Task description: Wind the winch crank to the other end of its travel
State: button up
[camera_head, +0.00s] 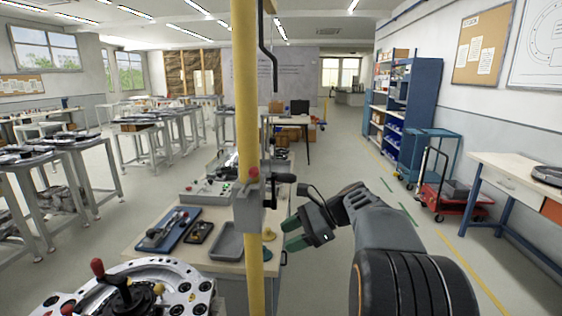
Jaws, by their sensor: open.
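A yellow post (246,110) stands upright in the middle of the view. A grey winch-like box (250,212) is mounted on it at about bench height. A crank with a dark handle (284,178) sticks out to the right from the box's upper part. My gripper (288,232) is open and empty, its green-grey fingers pointing left. It appears right of the post and below the crank handle, apart from it in the picture. How far apart they are in depth I cannot tell.
A workbench (180,258) behind the post carries a blue tray (168,229), a grey bin (227,241) and a control box (205,190). A round metal fixture with levers (150,285) is at front left. A red cart (455,200) stands right. The aisle floor is clear.

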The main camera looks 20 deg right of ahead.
aim_at(285, 179)
jog(key=w+d+r+m+t+y+p, duration=0.2)
jog(key=d+r+m+t+y+p, duration=0.25)
jog(key=d+r, duration=0.75)
jog(key=shift+m, duration=0.65)
jog(key=x, duration=0.6)
jog(key=b+x, duration=0.1)
jog(key=x, duration=0.4)
jog(key=shift+w+a+f, duration=0.25)
jog(key=shift+a, duration=0.1)
grip_shut()
